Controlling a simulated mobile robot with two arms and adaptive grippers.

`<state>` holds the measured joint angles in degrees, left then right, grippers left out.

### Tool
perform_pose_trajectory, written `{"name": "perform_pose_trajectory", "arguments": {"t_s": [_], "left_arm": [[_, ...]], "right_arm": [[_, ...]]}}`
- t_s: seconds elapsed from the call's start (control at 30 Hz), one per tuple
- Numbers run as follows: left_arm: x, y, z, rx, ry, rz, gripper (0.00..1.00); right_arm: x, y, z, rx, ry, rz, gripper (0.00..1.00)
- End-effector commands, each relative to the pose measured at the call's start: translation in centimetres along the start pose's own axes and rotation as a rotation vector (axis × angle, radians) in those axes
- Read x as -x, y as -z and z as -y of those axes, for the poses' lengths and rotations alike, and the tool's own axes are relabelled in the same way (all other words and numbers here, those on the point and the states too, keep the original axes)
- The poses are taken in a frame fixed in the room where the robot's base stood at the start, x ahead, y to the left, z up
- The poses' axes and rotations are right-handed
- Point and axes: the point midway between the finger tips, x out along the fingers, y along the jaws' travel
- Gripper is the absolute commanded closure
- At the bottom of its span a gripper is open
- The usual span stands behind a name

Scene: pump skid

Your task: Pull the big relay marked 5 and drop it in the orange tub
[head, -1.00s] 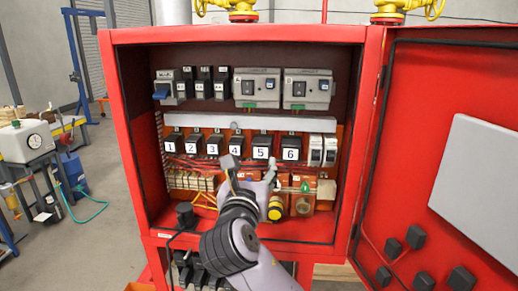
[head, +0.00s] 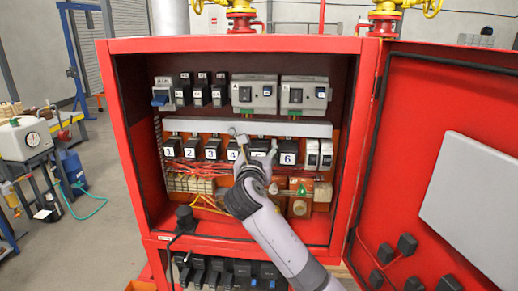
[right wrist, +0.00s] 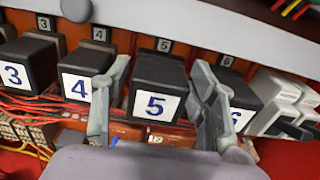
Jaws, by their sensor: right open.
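The big relay marked 5 (right wrist: 156,100) is a black block with a white label, seated in the middle row between relay 4 (right wrist: 82,75) and relay 6 (right wrist: 240,95). In the head view, relay 5 (head: 259,145) is partly hidden by my right gripper. My right gripper (right wrist: 162,78) is open, with one finger on each side of relay 5; I cannot tell whether they touch it. It also shows in the head view (head: 256,147). An orange edge (head: 140,286) at the bottom left may be the tub. My left gripper is not in view.
The red cabinet (head: 240,45) is open, its door (head: 440,130) swung right. A grey rail (head: 215,126) runs just above the relays. Red wires (head: 200,171) lie below. Another row of black devices (head: 230,270) sits below the cabinet opening.

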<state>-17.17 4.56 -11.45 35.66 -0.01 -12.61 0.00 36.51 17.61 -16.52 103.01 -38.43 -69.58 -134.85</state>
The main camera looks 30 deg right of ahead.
Motion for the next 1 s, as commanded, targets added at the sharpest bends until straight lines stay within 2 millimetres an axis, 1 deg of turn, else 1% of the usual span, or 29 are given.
{"name": "perform_pose_trajectory", "arguments": {"t_s": [0.17,0.77,0.8,1.0], "left_arm": [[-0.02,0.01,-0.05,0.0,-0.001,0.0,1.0],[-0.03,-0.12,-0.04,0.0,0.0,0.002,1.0],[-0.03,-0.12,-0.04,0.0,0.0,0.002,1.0],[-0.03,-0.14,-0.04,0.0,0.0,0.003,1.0]], "right_arm": [[0.0,0.0,0.01,0.0,0.0,0.0,0.47],[0.05,0.01,-0.01,0.0,0.0,0.0,0.86],[0.05,0.01,-0.01,0.0,0.0,0.0,0.58],[0.05,0.01,-0.01,0.0,0.0,0.0,0.71]]}}
